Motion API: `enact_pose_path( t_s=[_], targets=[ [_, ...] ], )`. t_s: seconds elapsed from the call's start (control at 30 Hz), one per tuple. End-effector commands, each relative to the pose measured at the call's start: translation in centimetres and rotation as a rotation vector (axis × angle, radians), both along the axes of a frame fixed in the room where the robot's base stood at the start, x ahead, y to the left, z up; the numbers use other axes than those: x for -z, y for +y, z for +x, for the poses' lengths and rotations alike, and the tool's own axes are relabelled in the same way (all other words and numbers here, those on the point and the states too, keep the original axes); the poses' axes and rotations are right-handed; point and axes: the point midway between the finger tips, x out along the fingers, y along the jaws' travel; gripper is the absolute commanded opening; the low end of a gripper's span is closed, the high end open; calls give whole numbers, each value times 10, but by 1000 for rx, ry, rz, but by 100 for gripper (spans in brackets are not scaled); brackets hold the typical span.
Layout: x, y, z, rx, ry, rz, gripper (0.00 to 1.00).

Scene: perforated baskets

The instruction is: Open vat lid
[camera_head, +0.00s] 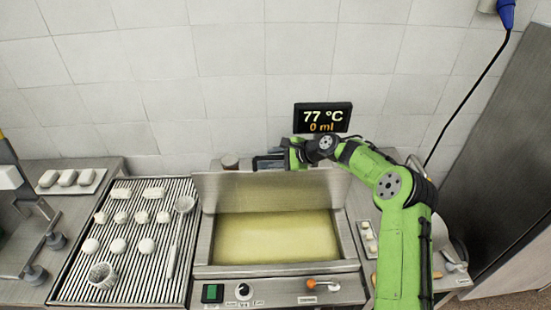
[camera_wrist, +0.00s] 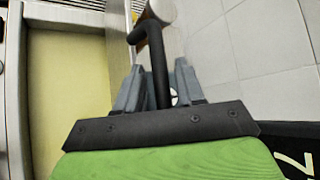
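The steel vat (camera_head: 205,258) holds yellowish liquid, which is uncovered. Its lid (camera_head: 235,190) stands roughly upright along the vat's back edge. My gripper (camera_head: 291,155) is at the lid's upper edge, behind the vat. In the wrist view, a black bent handle (camera_wrist: 156,58) runs between the two grey fingers of my gripper (camera_wrist: 160,85). The fingers lie on either side of the handle. I cannot tell whether they press on it. The yellow liquid shows at the left of that view.
A display (camera_head: 323,117) on the tiled wall reads 77 °C and 0 ml. A ribbed tray (camera_head: 75,282) with several white pieces and baskets is at left. A control panel (camera_head: 275,292) with an orange-handled lever fronts the vat. A dark cabinet (camera_head: 490,160) stands at right.

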Motion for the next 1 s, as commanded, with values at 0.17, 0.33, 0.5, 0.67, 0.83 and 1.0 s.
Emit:
enact_pose_path(
  t_s=[0.17,0.33,0.5,0.67,0.83,1.0],
  targets=[
    [0,0,-1,-2,3,0,40],
    [-14,-21,-13,1,-1,-2,40],
    [-40,-56,-34,3,-1,-1,40],
    [-64,-87,-54,5,-1,-1,40],
    [-81,-107,-67,2,1,1,40],
    [-86,-112,-71,-1,0,1,40]
  ],
)
